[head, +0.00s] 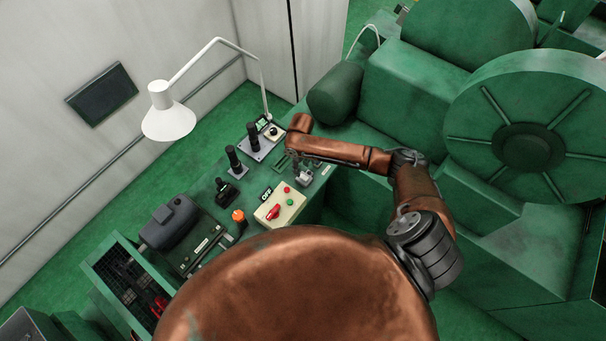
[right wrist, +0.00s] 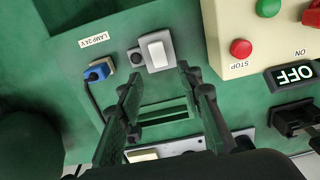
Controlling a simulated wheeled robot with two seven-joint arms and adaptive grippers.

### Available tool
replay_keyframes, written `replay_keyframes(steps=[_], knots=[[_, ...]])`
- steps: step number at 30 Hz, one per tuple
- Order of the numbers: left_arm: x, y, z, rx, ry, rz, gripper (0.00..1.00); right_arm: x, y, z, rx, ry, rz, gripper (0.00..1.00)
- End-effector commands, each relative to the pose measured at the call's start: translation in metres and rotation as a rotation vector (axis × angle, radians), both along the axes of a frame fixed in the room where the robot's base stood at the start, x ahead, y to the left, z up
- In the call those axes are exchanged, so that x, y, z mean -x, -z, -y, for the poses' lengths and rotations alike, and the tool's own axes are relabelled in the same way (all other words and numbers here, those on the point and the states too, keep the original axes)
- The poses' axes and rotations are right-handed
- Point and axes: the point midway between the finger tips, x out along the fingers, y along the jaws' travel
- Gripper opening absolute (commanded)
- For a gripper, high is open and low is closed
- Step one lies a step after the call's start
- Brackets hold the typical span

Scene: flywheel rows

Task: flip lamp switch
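The lamp switch is a grey box with a white rocker (right wrist: 156,50) on the green panel in the right wrist view, beside a "LAMP 24V" label (right wrist: 93,39). It also shows small in the head view (head: 304,178), partly behind my gripper. My right gripper (right wrist: 160,78) is open and empty, its two fingers apart with their tips just short of the switch; whether they touch it I cannot tell. In the head view the copper right arm reaches over the panel from the right. A white desk lamp (head: 168,121) stands behind the console; whether it is lit is unclear. My left gripper is not in view.
A blue plug (right wrist: 98,71) with a black cable is left of the switch. A cream control box (head: 280,205) with red and green buttons stands close by, with an "OFF" sign (right wrist: 294,74). Black levers (head: 235,162) rise from the console. Large green machinery (head: 530,145) fills the right.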

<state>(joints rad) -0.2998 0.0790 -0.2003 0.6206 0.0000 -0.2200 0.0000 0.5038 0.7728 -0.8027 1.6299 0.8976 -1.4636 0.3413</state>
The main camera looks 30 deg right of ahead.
Motion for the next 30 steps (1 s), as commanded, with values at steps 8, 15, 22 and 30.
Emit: replay_keyframes(steps=[8, 15, 22, 30], knots=[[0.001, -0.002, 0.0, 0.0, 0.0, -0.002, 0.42, 0.001, 0.042, -0.001, -0.001, 0.0, -0.002, 0.33], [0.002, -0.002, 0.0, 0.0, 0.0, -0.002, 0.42, 0.001, 0.055, 0.0, -0.001, -0.002, 0.001, 0.33], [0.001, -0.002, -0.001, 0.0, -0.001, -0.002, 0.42, 0.001, 0.055, 0.0, -0.001, -0.002, 0.001, 0.31], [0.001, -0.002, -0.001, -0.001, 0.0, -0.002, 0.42, 0.001, 0.054, 0.0, -0.001, -0.002, 0.001, 0.13]])
